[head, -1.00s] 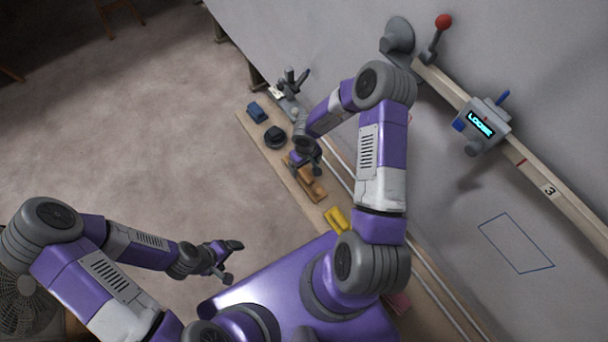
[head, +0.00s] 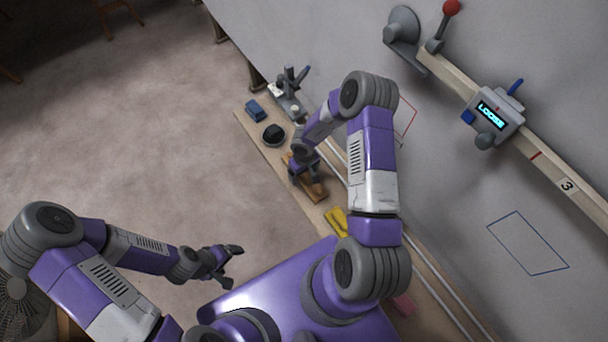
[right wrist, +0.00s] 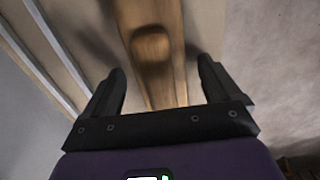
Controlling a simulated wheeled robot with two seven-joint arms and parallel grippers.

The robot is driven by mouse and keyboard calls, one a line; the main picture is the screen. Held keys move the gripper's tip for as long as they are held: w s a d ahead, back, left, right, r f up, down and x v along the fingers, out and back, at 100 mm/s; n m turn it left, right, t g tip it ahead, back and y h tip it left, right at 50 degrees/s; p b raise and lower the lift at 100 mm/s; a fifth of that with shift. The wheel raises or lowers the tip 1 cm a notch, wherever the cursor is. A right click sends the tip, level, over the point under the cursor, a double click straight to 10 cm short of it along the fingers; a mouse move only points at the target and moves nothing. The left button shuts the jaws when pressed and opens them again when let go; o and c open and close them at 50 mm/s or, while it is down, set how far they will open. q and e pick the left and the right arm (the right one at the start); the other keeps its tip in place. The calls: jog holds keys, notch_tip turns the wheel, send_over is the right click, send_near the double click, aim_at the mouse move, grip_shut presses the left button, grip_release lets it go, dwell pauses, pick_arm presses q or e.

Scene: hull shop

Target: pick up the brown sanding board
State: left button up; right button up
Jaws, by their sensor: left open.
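The brown sanding board (head: 318,191) lies on the narrow wooden bench, partly hidden by my right gripper (head: 304,172) just above it. In the right wrist view the board (right wrist: 150,85) runs up from between the fingers, with a rounded knob (right wrist: 151,43) on top. There the right gripper (right wrist: 161,70) is open, with a gap between each finger and the board. My left gripper (head: 233,265) is open and empty over the floor, well away from the bench.
On the bench (head: 247,131) are a blue block (head: 255,110), a round dark object (head: 273,135), a grey clamp-like device (head: 288,90) and a yellow item (head: 337,222). Pale rails run along it. A display box reading LOOSE (head: 493,115) sits on a beam.

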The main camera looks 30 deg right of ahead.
jog(key=c, duration=1.2)
jog(key=shift+c, duration=0.2)
notch_tip(320, 180, up, 10)
jog(key=p, duration=0.4)
jog(key=shift+p, duration=0.3)
